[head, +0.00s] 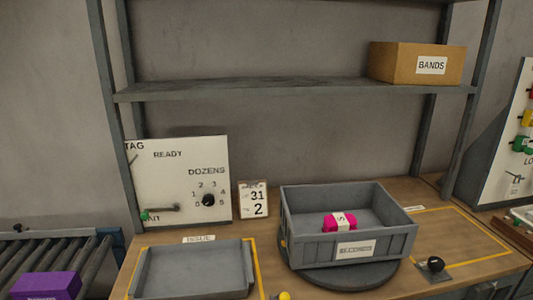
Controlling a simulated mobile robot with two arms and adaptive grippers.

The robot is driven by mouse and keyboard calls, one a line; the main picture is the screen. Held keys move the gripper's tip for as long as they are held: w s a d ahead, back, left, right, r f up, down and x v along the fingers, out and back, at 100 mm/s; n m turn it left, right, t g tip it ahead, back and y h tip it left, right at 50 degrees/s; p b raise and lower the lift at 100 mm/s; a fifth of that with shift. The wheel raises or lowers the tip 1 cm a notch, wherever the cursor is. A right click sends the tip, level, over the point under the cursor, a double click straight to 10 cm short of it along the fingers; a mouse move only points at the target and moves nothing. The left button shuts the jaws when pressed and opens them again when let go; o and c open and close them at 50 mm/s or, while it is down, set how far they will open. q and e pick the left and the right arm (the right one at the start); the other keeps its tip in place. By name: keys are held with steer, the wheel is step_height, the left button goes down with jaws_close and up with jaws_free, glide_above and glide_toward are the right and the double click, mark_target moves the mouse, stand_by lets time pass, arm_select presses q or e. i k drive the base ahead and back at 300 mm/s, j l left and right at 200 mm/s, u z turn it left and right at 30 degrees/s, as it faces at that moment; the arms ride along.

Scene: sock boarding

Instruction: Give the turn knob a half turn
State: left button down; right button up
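A dark round turntable (350,277) carries a grey bin (305,250) with a white front label. A pink banded bundle (340,221) lies inside the bin. A black dial (209,200) with numbers from 0 to 5 is on the white panel (185,180) under the word DOZENS; its pointer setting is too small to read surely. The frame does not show which one is called the turn knob. Neither of my grippers is in view.
A shallow grey tray (195,268) lies by the ISSUE label at the front left. A date block (253,200) stands behind the tray. A purple box (46,286) is on the roller conveyor (15,255). A BANDS box (417,63) is on the shelf (290,88). A yellow-outlined area at right is mostly clear.

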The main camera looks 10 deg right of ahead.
mark_target(435, 263)
steer(key=i+l+z, duration=0.1)
steer(key=z, duration=1.35)
steer(key=i+l+u, duration=0.15)
steer(key=u, duration=0.35)
steer(key=i+l+u, duration=0.1)
steer(key=u, duration=0.35)
steer(key=l, duration=0.1)
